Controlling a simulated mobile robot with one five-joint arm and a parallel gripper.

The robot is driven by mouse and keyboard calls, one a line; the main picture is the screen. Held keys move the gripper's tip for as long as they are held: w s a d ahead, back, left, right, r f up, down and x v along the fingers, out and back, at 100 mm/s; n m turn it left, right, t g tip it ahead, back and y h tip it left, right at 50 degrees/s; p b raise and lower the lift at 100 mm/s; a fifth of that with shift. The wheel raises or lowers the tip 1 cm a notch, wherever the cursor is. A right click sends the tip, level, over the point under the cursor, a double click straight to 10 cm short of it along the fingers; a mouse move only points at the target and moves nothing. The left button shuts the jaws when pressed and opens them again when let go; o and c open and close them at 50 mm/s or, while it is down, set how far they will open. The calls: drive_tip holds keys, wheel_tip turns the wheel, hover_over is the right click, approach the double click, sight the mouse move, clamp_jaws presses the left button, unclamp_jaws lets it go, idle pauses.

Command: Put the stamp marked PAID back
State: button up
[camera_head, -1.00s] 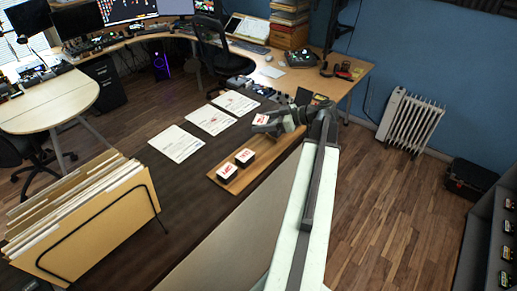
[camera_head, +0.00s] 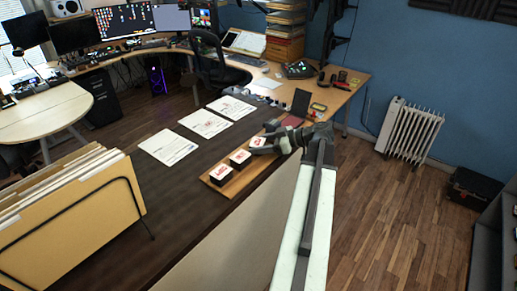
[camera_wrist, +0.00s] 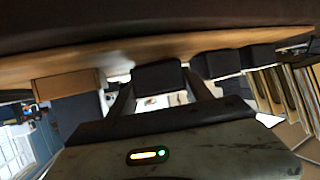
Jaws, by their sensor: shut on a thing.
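My gripper (camera_head: 264,146) is shut on a dark stamp with a white top and red lettering (camera_head: 258,141); I cannot read the word. The held stamp is upright, at or just above the wooden tray (camera_head: 229,188), in line with two other stamps. The middle stamp (camera_head: 240,158) is beside it, and the near stamp (camera_head: 220,175) is further down the tray. In the wrist view the held stamp (camera_wrist: 158,75) is a dark block between the fingers, against the tray's pale edge (camera_wrist: 100,57). Whether it touches the tray I cannot tell.
Several printed sheets (camera_head: 204,123) lie on the dark desk (camera_head: 165,195) left of the tray. A file rack with folders (camera_head: 70,200) stands at the near left. A dark upright object (camera_head: 300,101) and a red pad (camera_head: 292,120) are beyond my gripper.

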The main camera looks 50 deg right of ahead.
drive_tip(key=shift+f, duration=0.25)
drive_tip(key=o, duration=1.1)
drive_tip(key=shift+r, duration=0.1)
drive_tip(key=shift+r, duration=0.35)
drive_tip(key=p+v, duration=0.4)
drive_tip(key=v, duration=0.8)
drive_tip(key=shift+p, duration=0.3)
drive_tip(key=shift+f, duration=0.1)
